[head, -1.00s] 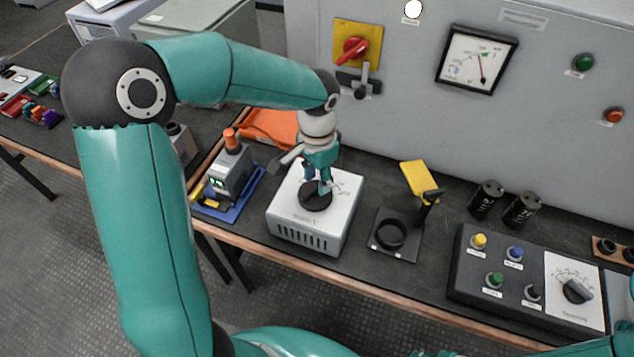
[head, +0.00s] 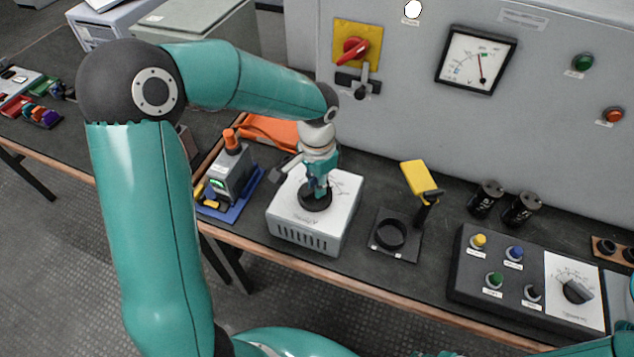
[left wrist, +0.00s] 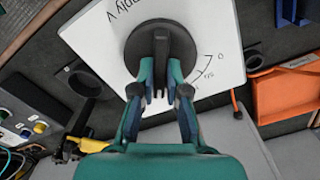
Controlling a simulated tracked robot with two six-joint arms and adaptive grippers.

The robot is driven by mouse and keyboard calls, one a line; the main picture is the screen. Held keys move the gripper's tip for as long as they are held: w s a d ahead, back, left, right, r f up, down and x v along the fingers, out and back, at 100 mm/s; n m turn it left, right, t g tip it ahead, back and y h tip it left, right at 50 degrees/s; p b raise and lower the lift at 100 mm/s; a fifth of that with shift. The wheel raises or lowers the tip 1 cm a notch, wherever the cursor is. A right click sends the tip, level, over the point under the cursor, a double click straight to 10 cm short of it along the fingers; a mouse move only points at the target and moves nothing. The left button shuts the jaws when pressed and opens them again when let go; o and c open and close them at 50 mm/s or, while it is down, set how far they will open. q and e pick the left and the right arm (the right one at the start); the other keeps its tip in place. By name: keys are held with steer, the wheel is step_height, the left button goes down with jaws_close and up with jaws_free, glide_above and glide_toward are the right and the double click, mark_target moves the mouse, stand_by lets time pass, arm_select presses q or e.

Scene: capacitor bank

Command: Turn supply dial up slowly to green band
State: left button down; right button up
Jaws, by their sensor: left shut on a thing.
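The supply dial (head: 314,202) is a black round knob with a raised grip bar, on top of a white box (head: 310,232) on the bench. My left gripper (head: 317,190) points down at it. In the left wrist view, both fingers of my left gripper (left wrist: 164,88) are shut on the grip bar of the dial (left wrist: 142,33). Part of the printed scale is hidden. The panel meter (head: 477,59) has a red needle standing nearly upright, leaning slightly left, near a green band at the top. Whether it lies inside the band is too small to tell. My right gripper is not in view.
A black stand with a ring and yellow flag (head: 420,180) is right of the box. A control box (head: 525,285) with buttons and another dial stands farther right. A blue-based device (head: 230,178) and orange tray (head: 268,130) are left. A red switch (head: 353,49) is on the cabinet.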

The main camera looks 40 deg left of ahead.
arm_select(q)
steer(key=shift+m, duration=1.2)
steer(key=c, duration=1.2)
jaws_free()
steer(key=shift+r, duration=0.15)
step_height(320, 180, up, 12)
steer(key=shift+f, duration=0.2)
